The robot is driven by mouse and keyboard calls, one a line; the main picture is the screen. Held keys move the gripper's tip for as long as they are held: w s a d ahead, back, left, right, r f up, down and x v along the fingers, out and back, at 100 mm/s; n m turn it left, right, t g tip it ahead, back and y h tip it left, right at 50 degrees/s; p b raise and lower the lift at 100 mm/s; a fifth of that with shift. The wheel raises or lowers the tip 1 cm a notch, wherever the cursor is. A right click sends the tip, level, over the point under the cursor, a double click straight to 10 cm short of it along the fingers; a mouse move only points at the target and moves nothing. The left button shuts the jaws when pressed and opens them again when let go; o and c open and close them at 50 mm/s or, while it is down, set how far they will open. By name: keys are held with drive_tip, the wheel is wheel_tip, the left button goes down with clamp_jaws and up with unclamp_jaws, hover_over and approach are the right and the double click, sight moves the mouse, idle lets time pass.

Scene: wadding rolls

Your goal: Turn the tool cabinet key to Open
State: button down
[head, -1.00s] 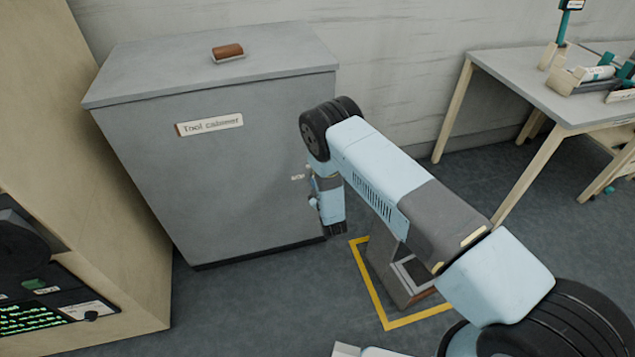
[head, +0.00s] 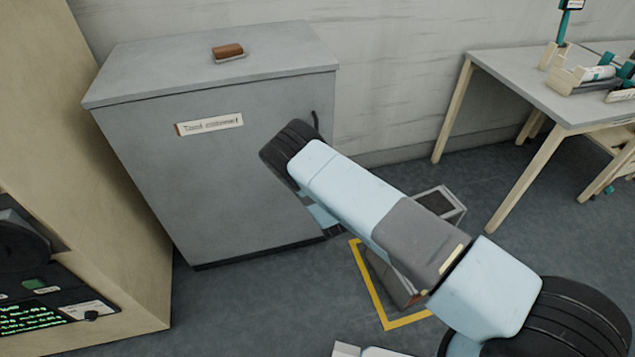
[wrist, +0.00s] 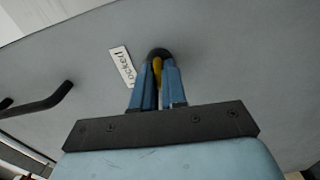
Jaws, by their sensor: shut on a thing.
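The grey tool cabinet (head: 150,165) stands against the wall with its door shut and a "Tool cabinet" plate (head: 209,124) on its front. In the wrist view, my gripper (wrist: 158,75) is at the cabinet face, its blue fingers shut on a yellow key (wrist: 157,70). The key is at a round black lock (wrist: 158,54), mostly hidden between the fingers. In the head view my arm hides the key, the lock and my fingertips.
A black bar handle (wrist: 38,103) sticks out of the cabinet left of my fingers; its end shows in the head view (head: 315,122). A brown-topped block (head: 228,51) lies on the cabinet. A grey table (head: 545,90) stands right. Yellow tape (head: 369,287) marks the floor below my arm.

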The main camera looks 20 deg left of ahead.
drive_tip(key=shift+s+f+n, duration=0.1)
drive_tip(key=shift+f+n, duration=0.1)
drive_tip(key=shift+n, duration=0.3)
drive_tip(key=c, duration=1.3)
unclamp_jaws()
drive_tip(key=shift+r, duration=0.1)
drive_tip(key=shift+o, duration=0.2)
drive_tip(key=v, duration=1.3)
drive_tip(key=shift+s+d, duration=0.25)
